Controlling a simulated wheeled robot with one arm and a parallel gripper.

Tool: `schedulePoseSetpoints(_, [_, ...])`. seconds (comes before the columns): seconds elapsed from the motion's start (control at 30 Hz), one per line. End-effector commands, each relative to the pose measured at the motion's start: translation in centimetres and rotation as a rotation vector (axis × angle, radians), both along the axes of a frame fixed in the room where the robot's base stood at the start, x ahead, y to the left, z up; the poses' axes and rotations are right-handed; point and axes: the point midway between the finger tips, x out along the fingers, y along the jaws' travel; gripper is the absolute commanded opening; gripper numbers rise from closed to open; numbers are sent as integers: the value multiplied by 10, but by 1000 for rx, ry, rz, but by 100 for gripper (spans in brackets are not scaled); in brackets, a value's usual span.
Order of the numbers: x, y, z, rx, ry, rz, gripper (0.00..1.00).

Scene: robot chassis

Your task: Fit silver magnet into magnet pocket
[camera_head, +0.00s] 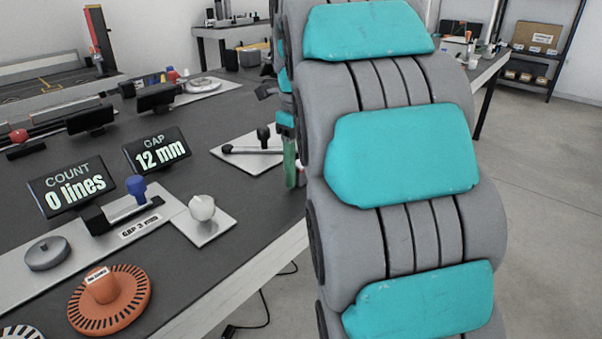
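No part is clearly marked as the silver magnet or the magnet pocket. A pale silver round-topped knob (202,208) stands on a small flat plate (213,232) near the table's front edge. A grey disc with a short stub (48,254) sits on the long metal plate at the left. My gripper (291,165) is mostly hidden behind my large grey and teal arm.
An orange slotted disc (108,301) with a knob lies at the front left. A blue-knobbed slider (136,188) is behind it. Displays read "0 lines" (72,187) and "12 mm" (157,150). A plate with a black lever (252,150) lies farther back. Bare dark table (265,205) lies between.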

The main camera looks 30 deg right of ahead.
Motion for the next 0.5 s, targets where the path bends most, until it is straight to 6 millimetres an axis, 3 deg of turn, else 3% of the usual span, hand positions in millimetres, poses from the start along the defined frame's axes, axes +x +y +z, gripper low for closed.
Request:
schedulePoseSetpoints(0.07, [0,0,0,0,0,0,42])
schedulePoseSetpoints(0.43, [0,0,0,0,0,0,0])
schedulePoseSetpoints(0.5, [0,0,0,0,0,0,0])
